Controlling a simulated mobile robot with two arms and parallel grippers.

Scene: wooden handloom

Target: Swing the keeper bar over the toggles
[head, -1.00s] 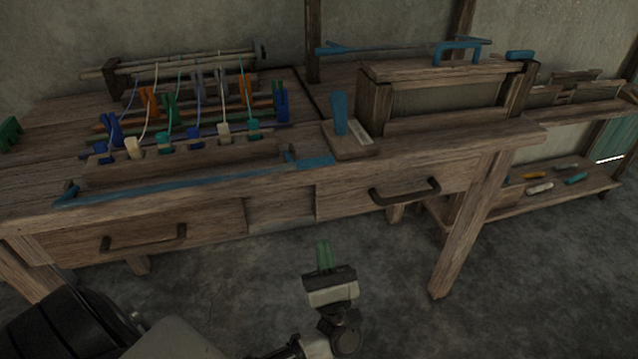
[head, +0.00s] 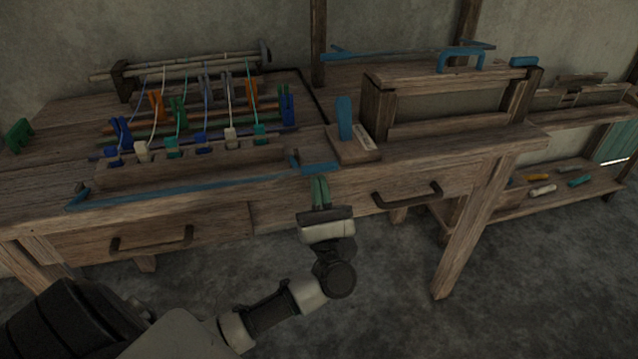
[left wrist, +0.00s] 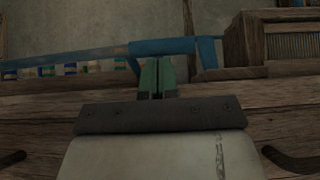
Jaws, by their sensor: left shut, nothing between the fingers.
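The blue keeper bar (head: 180,189) lies along the front of the loom bench, in front of a row of several toggles (head: 172,148) in blue, cream and teal on a wooden block. Its right end has a bent blue handle (head: 320,168). My left gripper (head: 320,190), with green fingers, is shut and empty just in front of and below that handle. In the left wrist view the green fingers (left wrist: 157,78) show against the blue handle (left wrist: 163,46), with the bar running left; I cannot tell if they touch. My right gripper is not in view.
A small block with an upright blue lever (head: 345,118) stands right of the handle. Beyond it is a wooden frame (head: 378,105) with a blue grip on top. Drawers with dark handles (head: 407,195) are below the bench edge. The floor in front is clear.

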